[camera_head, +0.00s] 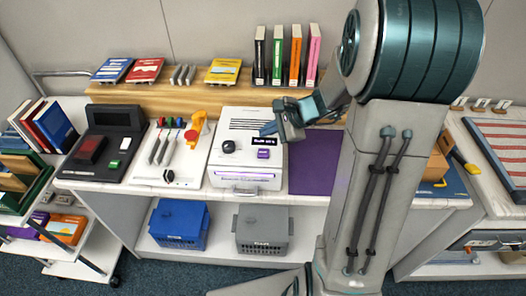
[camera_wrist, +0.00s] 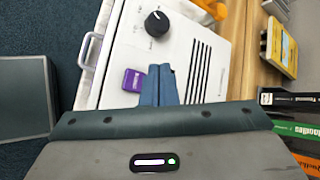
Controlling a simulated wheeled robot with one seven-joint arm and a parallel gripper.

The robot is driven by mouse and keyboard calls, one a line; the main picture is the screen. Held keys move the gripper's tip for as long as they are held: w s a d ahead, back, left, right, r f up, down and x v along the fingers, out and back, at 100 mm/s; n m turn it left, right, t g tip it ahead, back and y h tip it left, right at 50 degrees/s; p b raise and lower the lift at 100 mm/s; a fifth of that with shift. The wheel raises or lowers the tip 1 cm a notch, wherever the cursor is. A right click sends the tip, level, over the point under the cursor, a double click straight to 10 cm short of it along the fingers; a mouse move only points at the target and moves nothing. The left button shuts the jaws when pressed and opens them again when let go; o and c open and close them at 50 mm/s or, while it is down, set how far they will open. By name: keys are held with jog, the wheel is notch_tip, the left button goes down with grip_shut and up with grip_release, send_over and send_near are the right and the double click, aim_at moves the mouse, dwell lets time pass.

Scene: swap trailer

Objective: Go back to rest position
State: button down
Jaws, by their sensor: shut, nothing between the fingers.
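My gripper (camera_head: 268,129) is above the right side of a white box-shaped device (camera_head: 245,180) on the counter. In the wrist view my gripper (camera_wrist: 160,72) has its two blue fingers together, with nothing between them. The fingers point over the top of the white device (camera_wrist: 125,60), which has a black knob (camera_wrist: 157,23), a purple button (camera_wrist: 134,80) and black slots. My arm comes from the right in the head view. Whether the fingertips touch the device is hard to tell.
A black device (camera_head: 105,140) and a panel with levers (camera_head: 172,155) stand to the left. A wooden shelf (camera_head: 150,95) behind holds books (camera_head: 285,55). A purple mat (camera_head: 315,165) lies right of the white device. Blue (camera_head: 180,223) and grey (camera_head: 262,228) crates sit below.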

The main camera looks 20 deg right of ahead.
jog(key=s+r+n+g+h, duration=0.1)
jog(key=s+r+n+h, duration=0.2)
jog(key=s+n, duration=0.5)
jog(key=s+a+r+n+g+h, duration=0.1)
jog(key=s+r+n+h, duration=0.3)
jog(key=s+n, duration=0.4)
jog(key=shift+s+r, duration=0.2)
jog(key=shift+s, duration=2.15)
dwell(4.0)
